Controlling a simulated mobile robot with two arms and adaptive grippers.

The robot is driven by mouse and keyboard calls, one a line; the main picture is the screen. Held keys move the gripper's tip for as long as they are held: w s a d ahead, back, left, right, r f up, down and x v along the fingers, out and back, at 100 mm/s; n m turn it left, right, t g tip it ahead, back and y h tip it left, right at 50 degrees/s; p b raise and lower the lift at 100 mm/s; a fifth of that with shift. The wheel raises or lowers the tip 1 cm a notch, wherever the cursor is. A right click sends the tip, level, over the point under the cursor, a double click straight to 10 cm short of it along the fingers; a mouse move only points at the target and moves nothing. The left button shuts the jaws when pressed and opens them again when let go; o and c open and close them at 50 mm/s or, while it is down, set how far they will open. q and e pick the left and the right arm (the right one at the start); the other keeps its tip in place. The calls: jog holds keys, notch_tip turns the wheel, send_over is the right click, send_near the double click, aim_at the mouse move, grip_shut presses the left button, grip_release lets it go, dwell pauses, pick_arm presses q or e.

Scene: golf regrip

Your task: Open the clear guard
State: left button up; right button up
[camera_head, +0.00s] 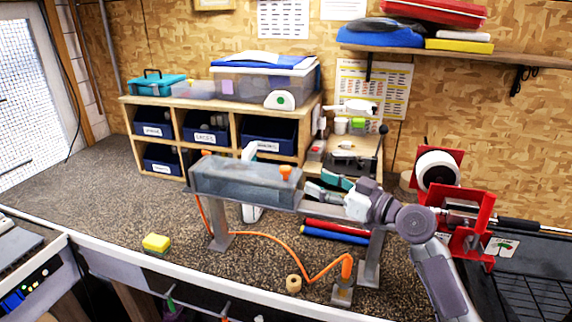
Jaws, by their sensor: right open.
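The clear guard (235,182) is a smoky see-through box cover lying level over the left part of a grey metal stand (218,241) on the bench. It looks closed. An orange knob (286,173) stands up on its right end. My right gripper (316,182), with teal fingers, is open and empty just right of the guard's right end, pointing left. Its fingers are near the knob but look apart from it. My left gripper is not in view.
An orange hose (270,236) loops below the stand. Red (335,226) and blue (336,236) rods lie behind the right leg. A yellow sponge (156,242) and tape roll (293,284) lie in front. A red clamp device (470,222) stands right.

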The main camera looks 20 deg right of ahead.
aim_at(290, 170)
jog(key=p+x, duration=0.3)
jog(key=x, duration=0.7)
jog(key=shift+s+r+p, duration=0.1)
jog(key=shift+r+p, duration=0.05)
jog(key=shift+p, duration=0.25)
jog(key=shift+w+a, duration=0.25)
jog(key=shift+w, duration=0.15)
grip_shut()
